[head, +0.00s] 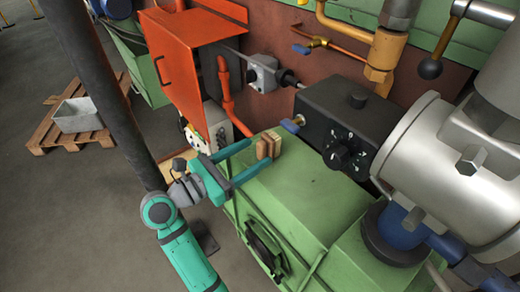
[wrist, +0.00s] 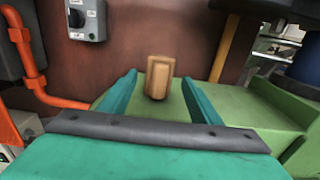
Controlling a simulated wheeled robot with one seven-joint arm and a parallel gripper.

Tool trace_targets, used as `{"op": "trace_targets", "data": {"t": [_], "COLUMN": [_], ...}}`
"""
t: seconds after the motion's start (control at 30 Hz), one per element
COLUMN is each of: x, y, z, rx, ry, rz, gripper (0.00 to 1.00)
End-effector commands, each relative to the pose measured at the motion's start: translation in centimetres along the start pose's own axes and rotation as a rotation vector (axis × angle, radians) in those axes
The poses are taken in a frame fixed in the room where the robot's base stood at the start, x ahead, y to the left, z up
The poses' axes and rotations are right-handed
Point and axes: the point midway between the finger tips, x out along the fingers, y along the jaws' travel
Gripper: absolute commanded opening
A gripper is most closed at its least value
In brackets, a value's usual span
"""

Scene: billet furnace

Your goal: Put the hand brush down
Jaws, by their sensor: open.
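The hand brush (head: 268,144) is a small light-brown, wooden-looking piece on the green machine top (head: 310,190), near its back left edge. In the wrist view the brush (wrist: 158,77) stands upright, centred between my fingers. My teal gripper (head: 256,156) reaches in from the left, low over the green top. Its fingers are spread wide, with a clear gap on each side of the brush. The brush is at or just past the fingertips; I cannot tell exactly. Its bristles cannot be made out.
A black control box with a knob (head: 345,120) stands right of the brush. An orange pipe (head: 228,95) and an orange cabinet (head: 185,65) are behind, to the left. A large silver cylinder (head: 430,150) blocks the right side. The green top in front of the brush is clear.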

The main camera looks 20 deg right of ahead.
Motion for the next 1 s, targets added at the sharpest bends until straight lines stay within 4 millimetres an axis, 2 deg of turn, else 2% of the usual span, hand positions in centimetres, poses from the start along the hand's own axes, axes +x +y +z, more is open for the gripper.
{"op": "trace_targets", "data": {"t": [0.03, 0.2, 0.43, 0.6, 0.77, 0.87, 1.0], "x": [-1.3, -4.7, -7.7, -8.6, -8.4, -8.0, -7.4], "y": [0.1, 0.1, 0.1, 0.0, -0.6, -2.2, -5.7], "z": [0.0, 0.0, 0.0, 0.0, -0.3, -0.8, -1.3], "rx": [0.0, -0.001, -0.001, 0.0, -0.022, -0.084, -0.243], "ry": [0.0, -0.001, 0.0, 0.0, -0.02, -0.078, -0.221], "rz": [0.005, 0.005, 0.002, 0.0, -0.007, -0.027, -0.065], "gripper": [0.57, 0.57, 0.57, 0.57, 0.57, 0.57, 0.57]}}
